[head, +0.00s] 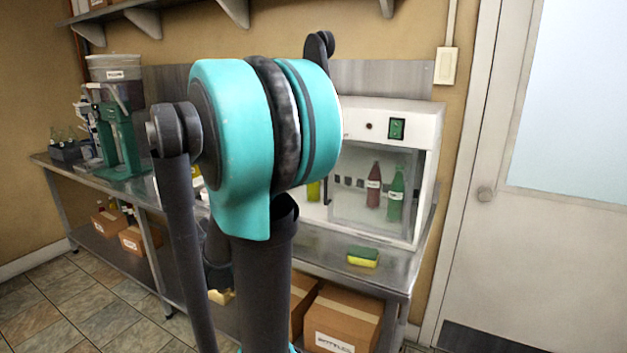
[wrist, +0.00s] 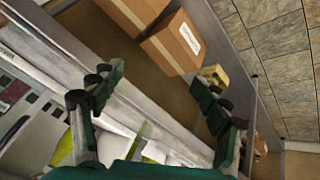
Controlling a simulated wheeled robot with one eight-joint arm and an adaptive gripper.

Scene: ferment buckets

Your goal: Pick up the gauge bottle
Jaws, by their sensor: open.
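No bottle carries a readable mark naming it the gauge bottle, so I cannot tell which one it is. In the head view a dark red bottle (head: 373,186) and a green bottle (head: 396,194) stand upright inside the white glass-fronted cabinet (head: 424,170). A yellow object (head: 313,191) is partly hidden beside my arm. In the wrist view my gripper (wrist: 158,98) has its dark green fingers spread wide, with nothing between them. It is near the bench's edge, and the lower shelf with boxes shows beyond. Yellow-green items (wrist: 153,151) lie below the fingers, cut by the gripper body.
A yellow-green sponge (head: 362,256) lies on the bench before the cabinet. A green stand (head: 122,140) with a bucket (head: 116,78) and a dark bottle crate (head: 66,152) occupy the bench's left end. My arm blocks the middle.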

